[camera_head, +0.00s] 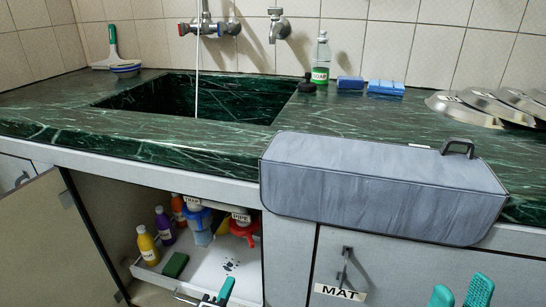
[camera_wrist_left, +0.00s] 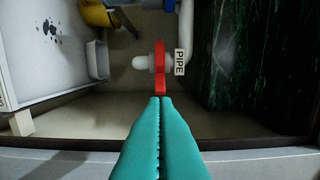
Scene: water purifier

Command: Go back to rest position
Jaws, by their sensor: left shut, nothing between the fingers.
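My left gripper (camera_head: 226,285) has teal fingers pressed together, with nothing between them. In the head view it is low at the front of the open cabinet under the sink. In the left wrist view its shut fingertips (camera_wrist_left: 160,100) point at a red valve handle (camera_wrist_left: 159,68); whether they touch it I cannot tell. My right gripper (camera_head: 461,296) is at the lower right edge of the head view, its two teal fingers apart and empty, in front of the closed cabinet door.
A grey bag (camera_head: 380,190) overhangs the counter edge, above the "MAT" label (camera_head: 340,292). Water runs into the sink (camera_head: 190,105). Metal lids (camera_head: 490,105) lie at right.

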